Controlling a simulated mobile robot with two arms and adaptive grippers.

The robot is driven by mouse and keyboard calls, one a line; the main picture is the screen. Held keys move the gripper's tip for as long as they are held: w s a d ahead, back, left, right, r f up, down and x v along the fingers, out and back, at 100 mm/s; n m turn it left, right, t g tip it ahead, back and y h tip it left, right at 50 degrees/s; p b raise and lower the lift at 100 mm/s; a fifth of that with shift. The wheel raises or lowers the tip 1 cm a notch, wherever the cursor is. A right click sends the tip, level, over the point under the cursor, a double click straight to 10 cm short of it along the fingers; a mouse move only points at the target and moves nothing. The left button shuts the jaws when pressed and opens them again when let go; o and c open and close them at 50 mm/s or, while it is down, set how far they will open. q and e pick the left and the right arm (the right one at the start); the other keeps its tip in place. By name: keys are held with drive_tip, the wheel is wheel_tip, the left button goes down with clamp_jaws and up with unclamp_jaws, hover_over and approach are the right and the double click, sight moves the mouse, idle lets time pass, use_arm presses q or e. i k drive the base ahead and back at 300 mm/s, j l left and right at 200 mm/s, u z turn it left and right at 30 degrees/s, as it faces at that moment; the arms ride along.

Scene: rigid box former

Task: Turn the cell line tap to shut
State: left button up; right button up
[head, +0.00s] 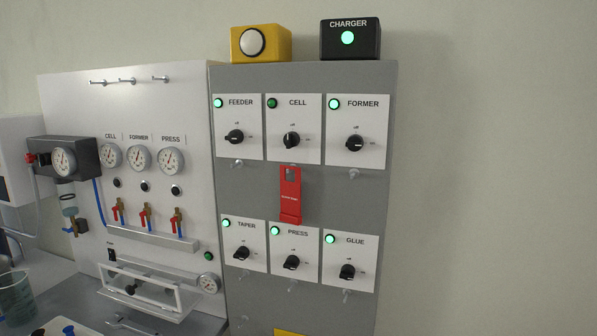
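Three small taps with red handles stand in a row on the pale panel at the left, above a grey rail. The cell line tap (118,211) is the leftmost, below the gauge labelled CELL (110,156). Its red handle points roughly upward, and a blue part shows at its lower end. The former tap (146,216) and the press tap (177,221) beside it have handles at a similar angle. The gauge needles are too small to read surely. Neither of my grippers is in view.
A grey cabinet (250,190) with several labelled switches stands right of the panel. A red tag (290,195) hangs below its CELL switch (291,140). A hinged frame (150,288) juts out below the taps. A beaker (15,298) stands at the lower left. The space before the taps looks clear.

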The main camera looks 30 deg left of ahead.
sight(114, 208)
drive_tip(key=u, duration=1)
drive_tip(key=i+j+u, duration=0.6)
drive_tip(key=i+u, duration=0.35)
drive_tip(key=i, duration=0.05)
